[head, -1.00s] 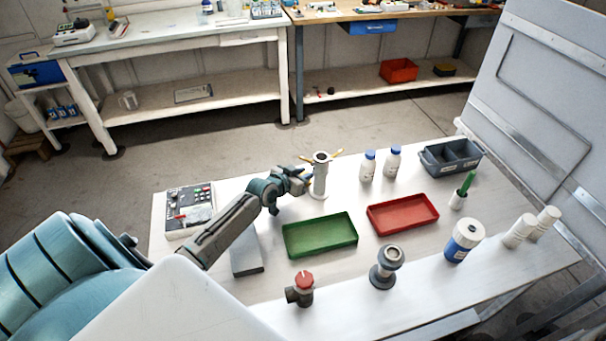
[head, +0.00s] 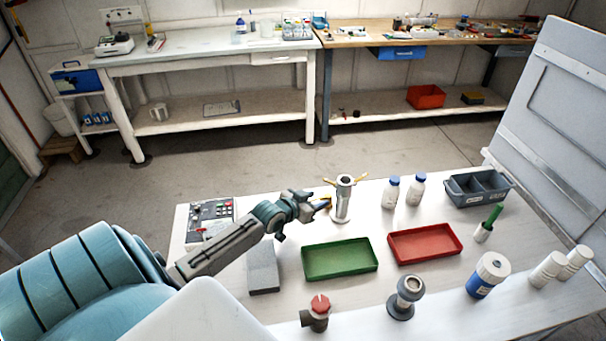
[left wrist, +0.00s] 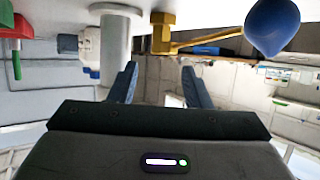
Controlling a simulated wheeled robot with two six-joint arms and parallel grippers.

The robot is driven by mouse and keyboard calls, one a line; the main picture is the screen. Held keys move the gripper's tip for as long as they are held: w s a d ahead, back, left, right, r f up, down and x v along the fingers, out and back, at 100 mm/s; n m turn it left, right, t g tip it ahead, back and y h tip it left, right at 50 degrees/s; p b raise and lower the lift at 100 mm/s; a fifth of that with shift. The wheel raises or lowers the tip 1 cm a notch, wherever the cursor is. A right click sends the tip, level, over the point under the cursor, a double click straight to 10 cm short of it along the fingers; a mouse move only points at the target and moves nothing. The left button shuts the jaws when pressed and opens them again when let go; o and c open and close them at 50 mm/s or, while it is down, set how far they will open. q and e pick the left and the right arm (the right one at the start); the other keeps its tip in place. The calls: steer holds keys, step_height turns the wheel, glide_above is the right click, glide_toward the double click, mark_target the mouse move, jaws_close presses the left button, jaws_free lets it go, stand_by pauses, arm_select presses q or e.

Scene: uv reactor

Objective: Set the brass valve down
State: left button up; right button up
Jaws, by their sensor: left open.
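The brass valve (left wrist: 163,35) shows in the left wrist view, which looks inverted. It stands beside a pale cylinder (left wrist: 115,45), with a brass lever running right towards a blue rounded knob (left wrist: 272,25). In the head view a small brass and blue part (head: 325,202) shows between my left gripper and the pale cylinder (head: 342,203). My left gripper (head: 312,208) is open. In the left wrist view its two fingers (left wrist: 161,85) are apart with nothing held between them, and the valve lies beyond them. My right gripper is out of view.
A green tray (head: 312,272) and a red tray (head: 428,258) lie right of my left arm. Two blue-capped bottles (head: 392,194) stand past the cylinder. A grey block (head: 264,285) and a red-knobbed fitting (head: 316,320) sit nearer. A control box (head: 210,215) is at left.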

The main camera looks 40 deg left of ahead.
arm_select(q)
steer(key=v, duration=0.6)
steer(key=shift+s, duration=0.25)
